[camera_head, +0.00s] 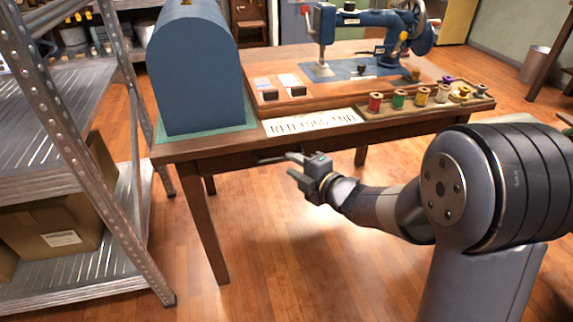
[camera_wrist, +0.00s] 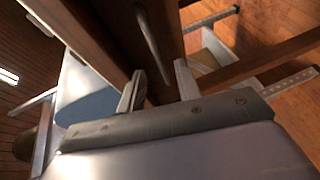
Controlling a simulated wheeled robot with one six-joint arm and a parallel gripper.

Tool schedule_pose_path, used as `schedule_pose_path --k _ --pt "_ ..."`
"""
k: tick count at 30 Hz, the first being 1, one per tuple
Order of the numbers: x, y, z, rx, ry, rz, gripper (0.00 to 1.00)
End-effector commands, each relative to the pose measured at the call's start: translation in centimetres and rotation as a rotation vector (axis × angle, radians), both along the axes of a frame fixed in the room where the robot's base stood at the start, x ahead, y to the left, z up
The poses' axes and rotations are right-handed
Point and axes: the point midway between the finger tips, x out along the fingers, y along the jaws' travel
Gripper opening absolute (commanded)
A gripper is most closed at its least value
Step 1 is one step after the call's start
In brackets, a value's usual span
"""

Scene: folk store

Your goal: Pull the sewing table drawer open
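The wooden sewing table (camera_head: 190,151) stands in the middle of the head view, with a blue sewing machine (camera_head: 375,20) on top. Its dark front below the tabletop (camera_head: 235,160) is seen from above at a steep angle, so I cannot tell the drawer's edges or any gap. My gripper (camera_head: 279,158) is just in front of and below the table's front edge. In the wrist view my gripper (camera_wrist: 160,78) has its two fingers apart with nothing held between them. A thin curved metal handle (camera_wrist: 150,45) on dark wood lies just beyond the fingertips, roughly in line with the space between them.
A blue dome-topped case (camera_head: 197,80) stands on the table's left. A rack of thread spools (camera_head: 421,97) and a paper sign (camera_head: 314,122) lie along the front. A metal shelf (camera_head: 60,120) with a cardboard box (camera_head: 60,225) stands close left. The wooden floor before the table is clear.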

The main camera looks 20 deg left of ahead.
Motion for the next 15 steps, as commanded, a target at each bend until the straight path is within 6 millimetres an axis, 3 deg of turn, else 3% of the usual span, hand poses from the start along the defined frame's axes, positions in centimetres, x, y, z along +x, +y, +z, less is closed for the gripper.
schedule_pose_path --k 6,15 --pt "1.6 2.3 -0.6 -0.001 0.000 0.001 0.33" --pt "2.0 2.8 -0.6 0.000 0.001 -0.001 0.33"
